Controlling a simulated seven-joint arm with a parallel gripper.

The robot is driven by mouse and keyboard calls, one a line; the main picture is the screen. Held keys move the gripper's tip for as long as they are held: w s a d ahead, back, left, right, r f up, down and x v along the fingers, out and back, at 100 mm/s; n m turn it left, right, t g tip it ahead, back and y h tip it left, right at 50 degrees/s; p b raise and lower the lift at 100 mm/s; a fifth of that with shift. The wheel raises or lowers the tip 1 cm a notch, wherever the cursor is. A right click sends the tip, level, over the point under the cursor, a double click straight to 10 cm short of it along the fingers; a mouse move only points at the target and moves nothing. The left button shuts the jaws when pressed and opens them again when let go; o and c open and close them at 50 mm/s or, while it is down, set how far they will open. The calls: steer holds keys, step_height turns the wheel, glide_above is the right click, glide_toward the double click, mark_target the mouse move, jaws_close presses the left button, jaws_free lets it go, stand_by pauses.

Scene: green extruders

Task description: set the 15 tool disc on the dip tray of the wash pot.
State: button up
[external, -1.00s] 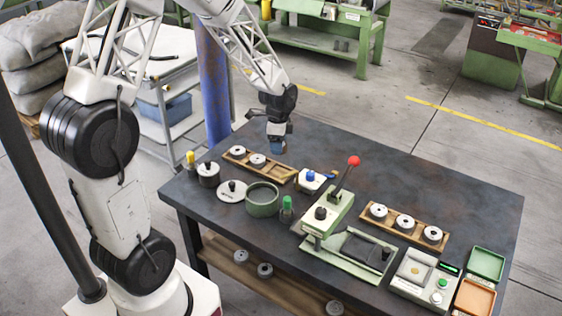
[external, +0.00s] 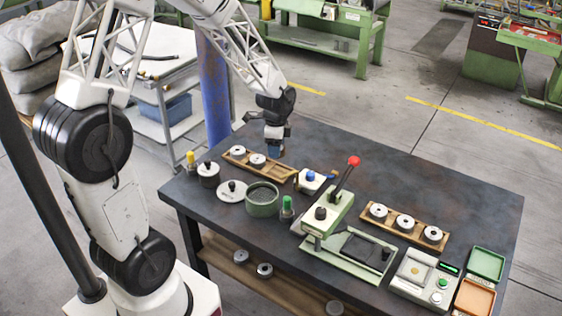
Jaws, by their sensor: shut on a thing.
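My gripper (external: 273,148) points down above the far left of the bench, just behind the left wooden rack (external: 281,172). It is shut on a small greyish thing, seemingly a tool disc; its number cannot be read. The rack holds two pale discs (external: 238,151) and (external: 257,160), and its right end is bare. A round green pot (external: 262,209), which looks like the wash pot, stands open in front of the rack. A grey, mesh-like surface, seemingly the dip tray (external: 262,195), shows inside it. A pale lid with a black knob (external: 231,191) lies beside the pot.
A lidded pot (external: 208,177) and yellow-topped bottle stand left. A green-capped bottle (external: 287,209) stands right of the green pot. The lever press (external: 331,213) has a red-knobbed handle. Another rack (external: 404,228) holds three discs. The bench behind the racks is clear.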

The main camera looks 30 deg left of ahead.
steer(key=s+d+r, duration=0.1)
steer(key=s+d, duration=0.2)
steer(key=s, duration=1)
steer(key=shift+s+d+r, duration=0.15)
steer(key=shift+d+r, duration=0.05)
steer(key=shift+d, duration=0.05)
steer(key=shift+f, duration=0.25)
steer(key=shift+f, duration=3.2)
steer(key=o, duration=1.2)
steer(key=shift+o, duration=0.2)
steer(key=shift+r, duration=0.1)
step_height(320, 180, up, 7)
